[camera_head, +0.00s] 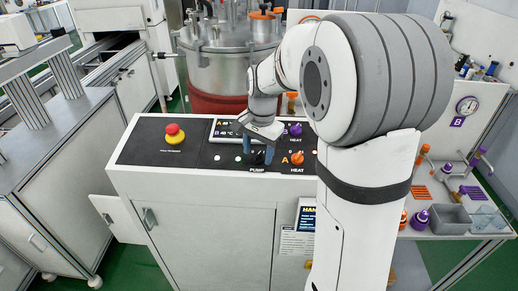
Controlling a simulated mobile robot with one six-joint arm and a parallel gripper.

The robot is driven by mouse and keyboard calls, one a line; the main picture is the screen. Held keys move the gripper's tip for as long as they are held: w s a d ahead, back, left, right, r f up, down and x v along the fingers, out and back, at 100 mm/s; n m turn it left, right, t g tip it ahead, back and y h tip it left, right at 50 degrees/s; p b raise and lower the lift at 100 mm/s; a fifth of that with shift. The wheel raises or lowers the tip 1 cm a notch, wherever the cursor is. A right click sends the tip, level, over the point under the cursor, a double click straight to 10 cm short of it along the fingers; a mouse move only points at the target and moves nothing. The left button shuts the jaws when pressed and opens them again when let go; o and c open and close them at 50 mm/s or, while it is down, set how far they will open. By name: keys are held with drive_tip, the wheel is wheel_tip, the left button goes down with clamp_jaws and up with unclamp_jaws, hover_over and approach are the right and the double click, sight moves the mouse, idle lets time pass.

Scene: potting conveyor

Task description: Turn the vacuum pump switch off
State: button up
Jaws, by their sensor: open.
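The black control panel (205,154) tops the white cabinet in front of me. My gripper (257,154) points down over the panel just above the "PUMP" label, its bluish fingers apart. A dark switch (258,158) shows between and below the fingers, beside that label. It is mostly hidden, so I cannot tell its position or whether the fingers touch it. A small white light (239,157) lies to its left.
A red emergency button (174,133) is at the panel's left. An orange heat knob (297,158) and a purple heat knob (295,130) sit right of my gripper. A display (224,128) and a metal vessel (228,70) stand behind. The panel's left half is mostly clear.

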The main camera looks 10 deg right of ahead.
drive_tip(key=shift+f, duration=0.15)
drive_tip(key=c, duration=1)
drive_tip(key=shift+o, duration=0.2)
drive_tip(key=shift+n, duration=0.4)
drive_tip(key=n, duration=0.5)
drive_tip(key=shift+g+h+b, duration=0.3)
drive_tip(key=shift+b, duration=0.1)
drive_tip(key=n+h, duration=0.1)
drive_tip(key=n, duration=0.4)
drive_tip(key=shift+a+n, duration=0.1)
drive_tip(key=shift+n, duration=0.3)
drive_tip(key=o, duration=1)
drive_tip(key=shift+c, duration=0.2)
